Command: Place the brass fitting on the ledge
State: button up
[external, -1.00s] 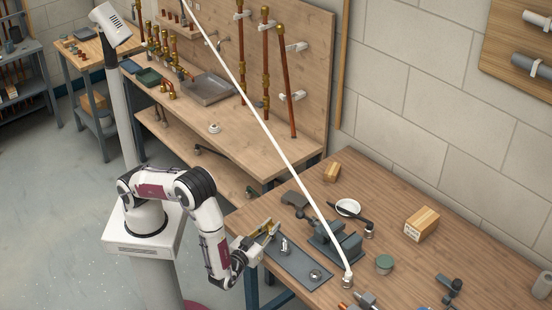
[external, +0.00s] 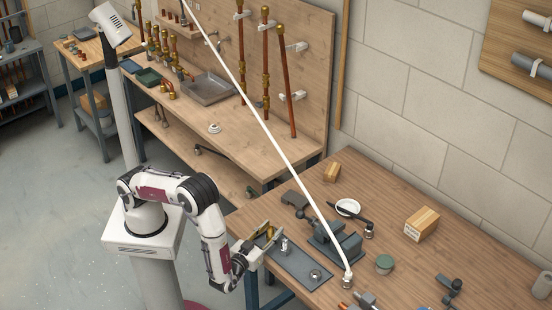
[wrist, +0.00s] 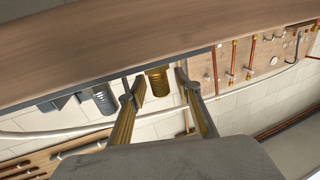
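The brass fitting (wrist: 158,82) is a ribbed, golden piece in the wrist view, where the scene appears upside down. It stands against the wooden bench top, between and just beyond my fingertips. My gripper (wrist: 162,95) is open, with a visible gap on both sides of the fitting. In the external view my gripper (external: 266,236) is at the near left edge of the bench, beside the grey plate (external: 298,262). The fitting is small and hard to separate from the fingers there. A narrow shelf (external: 180,31) sits on the far back board; I cannot tell if it is the ledge.
A silver threaded piece (wrist: 104,98) stands close to the fitting; a ring (external: 315,275) lies on the plate. A dark vise (external: 338,243) and a long white pipe (external: 290,163) are just behind. A wooden block (external: 421,224) and green tin (external: 384,264) lie right.

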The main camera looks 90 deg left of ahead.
dwell(0.3)
jog(key=shift+v, duration=3.9)
jog(key=shift+o, duration=0.5)
jog(key=shift+r, duration=0.15)
jog(key=shift+w+a+r, duration=0.1)
jog(key=shift+w+r, duration=0.1)
jog(key=shift+r, duration=0.35)
jog(key=r, duration=0.1)
jog(key=r+n+g, duration=0.1)
jog(key=r, duration=0.1)
jog(key=shift+w+a, duration=0.15)
jog(key=shift+a, duration=0.1)
jog(key=shift+s+a+f+m+g+h, duration=0.1)
jog(key=shift+s+f+m+g+h, duration=0.2)
jog(key=shift+h, duration=0.7)
jog(key=shift+s+a+f+m+g+h, duration=0.1)
jog(key=shift+s+f+m+g+h, duration=0.15)
jog(key=shift+h, duration=0.75)
